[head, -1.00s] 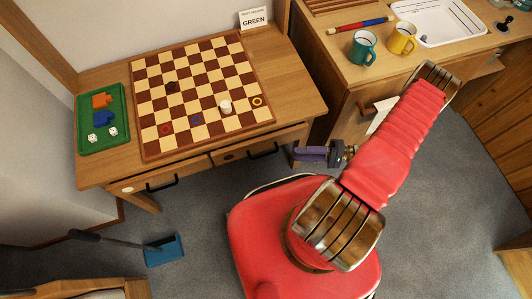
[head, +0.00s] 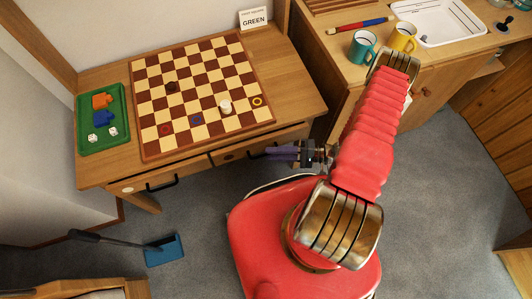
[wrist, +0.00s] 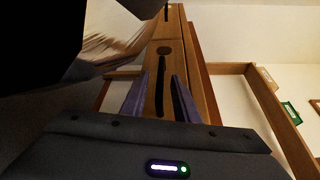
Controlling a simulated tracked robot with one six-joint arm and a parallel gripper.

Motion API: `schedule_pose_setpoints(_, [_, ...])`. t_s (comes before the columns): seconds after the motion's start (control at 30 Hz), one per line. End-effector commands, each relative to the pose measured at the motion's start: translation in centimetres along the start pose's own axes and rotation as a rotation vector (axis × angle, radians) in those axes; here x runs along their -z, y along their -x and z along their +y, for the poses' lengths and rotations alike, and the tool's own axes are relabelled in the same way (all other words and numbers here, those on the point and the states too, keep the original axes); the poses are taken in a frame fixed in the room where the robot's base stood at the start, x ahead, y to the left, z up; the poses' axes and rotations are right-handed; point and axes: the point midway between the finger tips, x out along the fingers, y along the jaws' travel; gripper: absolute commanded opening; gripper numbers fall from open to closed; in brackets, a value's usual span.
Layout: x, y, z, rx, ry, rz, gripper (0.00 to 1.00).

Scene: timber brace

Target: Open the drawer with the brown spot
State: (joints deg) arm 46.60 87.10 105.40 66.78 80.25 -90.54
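The drawer with the brown spot (head: 228,156) is the right one of two in the front of the chessboard table, and it looks shut. Its brown spot (wrist: 164,49) and black bar handle (wrist: 160,88) show in the wrist view. My gripper (head: 270,151) is in front of this drawer at the handle's right part and hides some of it. In the wrist view the purple fingers of my gripper (wrist: 160,98) are apart, one on each side of the handle. I cannot tell whether they touch it.
The left drawer (head: 148,188) has a white spot and its own black handle. The chessboard (head: 200,95) and a green tray (head: 104,120) lie on the tabletop. A side counter with a teal mug (head: 363,46) and yellow mug (head: 402,38) stands right. A blue dustpan (head: 164,250) lies on the floor.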

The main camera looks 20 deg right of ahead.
Motion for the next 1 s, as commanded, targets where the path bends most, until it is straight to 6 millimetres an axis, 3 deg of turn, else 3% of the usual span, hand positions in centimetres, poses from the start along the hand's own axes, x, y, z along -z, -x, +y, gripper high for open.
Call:
schedule_pose_setpoints(0.3, [0.0, -3.0, 0.0, 0.000, 0.000, -0.001, 0.28])
schedule_pose_setpoints(0.67, [0.0, -3.3, 0.0, 0.000, -0.001, 0.000, 0.28])
schedule_pose_setpoints(1.0, [0.0, -3.3, 0.0, 0.000, -0.001, 0.000, 0.05])
